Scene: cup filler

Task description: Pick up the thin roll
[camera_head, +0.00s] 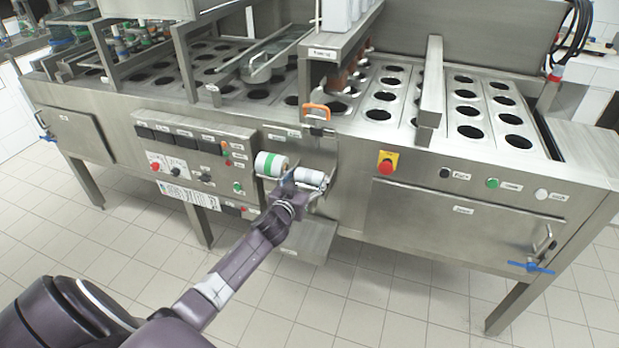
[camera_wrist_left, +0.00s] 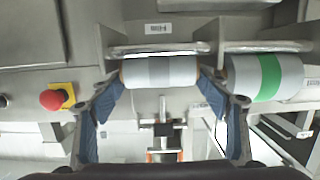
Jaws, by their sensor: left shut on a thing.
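The thin roll (camera_head: 312,177) is white and grey and sits at the front of the steel machine, right of a thicker roll. It also shows in the left wrist view (camera_wrist_left: 160,71), lying level just below a metal bar. My left gripper (camera_head: 296,180) reaches it from the front. In the left wrist view the blue fingers of my left gripper (camera_wrist_left: 162,84) stand at the two ends of the thin roll and are shut on it. My right gripper is not in view.
A thicker white roll with a green band (camera_head: 270,164) sits close beside the thin roll. A red emergency button on yellow (camera_head: 387,162) is to the right. Control boxes with knobs (camera_head: 180,168) are to the left. Tiled floor (camera_head: 330,290) is clear in front.

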